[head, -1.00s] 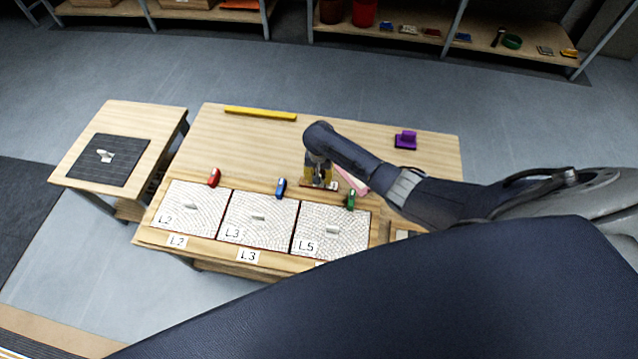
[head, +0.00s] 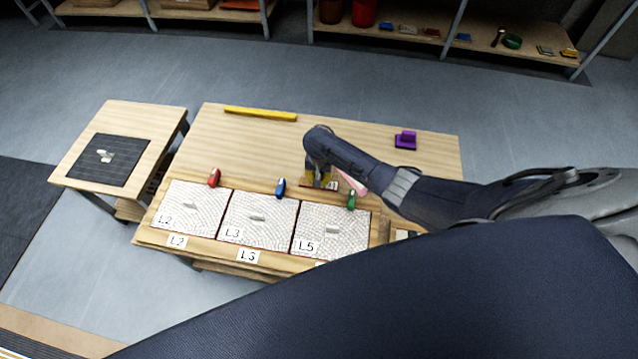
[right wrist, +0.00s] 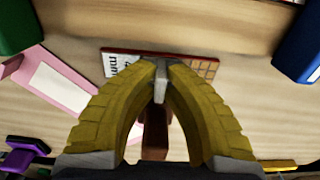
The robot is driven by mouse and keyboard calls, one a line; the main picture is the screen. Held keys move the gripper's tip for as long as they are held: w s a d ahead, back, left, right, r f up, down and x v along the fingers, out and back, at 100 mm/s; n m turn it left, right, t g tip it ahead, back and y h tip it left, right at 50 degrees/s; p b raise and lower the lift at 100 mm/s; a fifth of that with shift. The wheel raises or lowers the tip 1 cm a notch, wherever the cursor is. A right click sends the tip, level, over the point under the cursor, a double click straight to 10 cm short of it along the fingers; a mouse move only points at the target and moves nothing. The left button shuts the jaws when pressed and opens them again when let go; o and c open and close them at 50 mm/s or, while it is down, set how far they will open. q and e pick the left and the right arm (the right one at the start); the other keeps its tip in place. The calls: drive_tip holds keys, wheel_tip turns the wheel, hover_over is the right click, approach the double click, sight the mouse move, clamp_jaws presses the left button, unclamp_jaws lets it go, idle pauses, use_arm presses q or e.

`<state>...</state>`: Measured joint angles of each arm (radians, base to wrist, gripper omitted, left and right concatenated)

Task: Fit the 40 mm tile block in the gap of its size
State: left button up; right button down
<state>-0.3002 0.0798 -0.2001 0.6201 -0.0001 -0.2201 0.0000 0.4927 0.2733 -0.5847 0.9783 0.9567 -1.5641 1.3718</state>
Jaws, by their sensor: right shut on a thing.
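My right gripper (head: 318,181) is over the middle of the table, behind the mosaic panels. In the right wrist view its yellow fingers (right wrist: 160,75) meet at the tips, shut on a tile block (right wrist: 203,68). The block has a red-brown edge, brown tiles and a white label ending in "mm"; its number is hidden by a finger. A brown part shows between the fingers. Three whitish mosaic panels, marked L2 (head: 182,222), L3 (head: 238,235) and L5 (head: 318,246), lie along the table's front; each has a small grey patch near its middle. My left gripper is not in view.
Red (head: 214,177), blue (head: 280,187) and green (head: 351,199) pieces stand behind the panels. A pink card (right wrist: 58,88) lies beside the block. A purple handled block (head: 405,140) and a yellow bar (head: 260,114) lie farther back. A side table with a black panel (head: 90,165) stands left.

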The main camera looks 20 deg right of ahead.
idle(0.4)
wheel_tip(320, 180, up, 18)
drive_tip(key=r, duration=0.1)
drive_tip(key=s+a+r+n, duration=0.2)
drive_tip(key=s+a+r, duration=0.2)
drive_tip(key=a+r, duration=0.3)
drive_tip(key=s+a+r+n, duration=0.25)
drive_tip(key=a+r, duration=0.25)
drive_tip(key=a, duration=0.4)
drive_tip(key=s+d+r+n, duration=0.3)
drive_tip(key=s+d+r, duration=0.25)
drive_tip(key=s, duration=0.35)
drive_tip(key=w+d+r, duration=0.2)
drive_tip(key=d+r, duration=0.3)
drive_tip(key=r, duration=0.1)
drive_tip(key=shift+w, duration=0.25)
drive_tip(key=shift+f+m, duration=0.15)
drive_tip(key=shift+m, duration=0.1)
